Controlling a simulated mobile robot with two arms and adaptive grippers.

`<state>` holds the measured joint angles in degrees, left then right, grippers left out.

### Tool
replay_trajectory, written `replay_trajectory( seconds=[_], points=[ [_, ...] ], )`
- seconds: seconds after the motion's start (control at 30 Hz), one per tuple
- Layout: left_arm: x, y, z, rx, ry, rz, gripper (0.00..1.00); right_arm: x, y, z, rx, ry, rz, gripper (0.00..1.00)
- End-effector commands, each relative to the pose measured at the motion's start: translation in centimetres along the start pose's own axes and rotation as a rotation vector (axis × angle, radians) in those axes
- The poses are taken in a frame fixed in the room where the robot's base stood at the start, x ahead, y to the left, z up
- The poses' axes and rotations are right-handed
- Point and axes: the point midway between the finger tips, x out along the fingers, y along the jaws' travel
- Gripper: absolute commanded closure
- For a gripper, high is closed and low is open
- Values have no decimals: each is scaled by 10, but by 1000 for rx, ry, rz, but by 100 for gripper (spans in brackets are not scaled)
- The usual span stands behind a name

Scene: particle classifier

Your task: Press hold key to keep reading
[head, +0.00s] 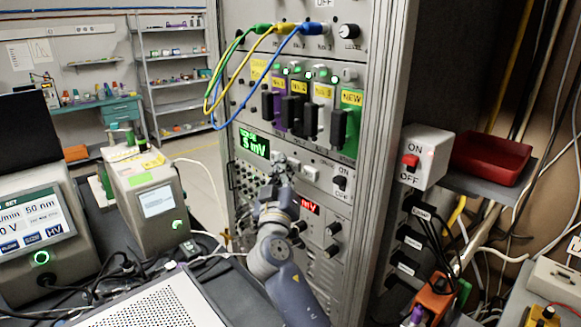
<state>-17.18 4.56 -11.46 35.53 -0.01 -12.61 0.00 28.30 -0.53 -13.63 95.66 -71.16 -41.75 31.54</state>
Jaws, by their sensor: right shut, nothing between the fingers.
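The rack (375,150) carries a meter module with a green display (255,144) that reads about 5 mV. My right gripper (283,164) is at this module's panel, just right of and below the green display. Its fingers are shut and empty, with the tips at or very near the panel. They cover part of the panel, so I cannot tell whether they touch a key. A pale key (311,173) shows just right of the fingertips. No label reading "hold" is legible. My left gripper is not in view.
Green, yellow and blue cables (262,42) loop at the rack's upper left. An ON/OFF switch box (426,155) and red tray (491,158) stand right. Instruments (152,200) stand left.

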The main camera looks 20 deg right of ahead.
Motion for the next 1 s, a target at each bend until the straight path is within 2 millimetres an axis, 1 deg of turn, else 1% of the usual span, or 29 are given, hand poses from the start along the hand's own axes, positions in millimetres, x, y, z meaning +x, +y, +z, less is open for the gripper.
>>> replay_trajectory(
  seconds=[0.67, 1.0],
  points=[
    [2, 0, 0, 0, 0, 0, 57, 6, 5, 5, -1, 0, 3, 100],
    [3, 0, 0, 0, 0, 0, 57, 5, 4, 4, 0, -1, 2, 100]
  ],
)
